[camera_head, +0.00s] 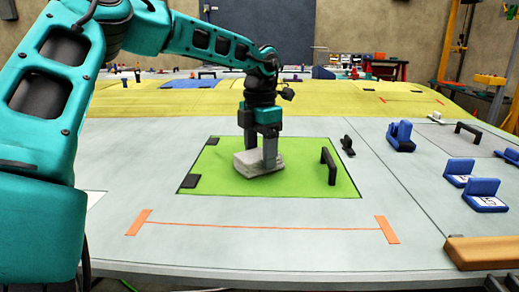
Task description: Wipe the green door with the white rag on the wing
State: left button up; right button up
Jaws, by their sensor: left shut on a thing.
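The green door (310,182) lies flat in the grey wing surface (230,212), with a black handle on its right part and dark hinges at its left corners. The white rag (256,167), greyish and folded into a pad, rests on the door near its middle. My left gripper (262,158) points down over the rag, its fingers shut on it. The underside of the rag is hidden. My right gripper is not in view.
The door's black handle (328,166) stands up to the right of the rag. A small black latch (347,145) sits beyond the door's edge. Blue blocks (484,195) stand at the right, and a wooden piece (484,252) lies at the front right edge.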

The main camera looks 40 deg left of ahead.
pick_arm(q)
jog(key=shift+w+a+f+p, duration=0.1)
jog(key=shift+w+a+p, duration=1)
jog(key=shift+w+a, duration=0.35)
jog(key=shift+w+a+f+p, duration=0.1)
jog(key=shift+w+a+p, duration=1.05)
jog(key=shift+w, duration=0.5)
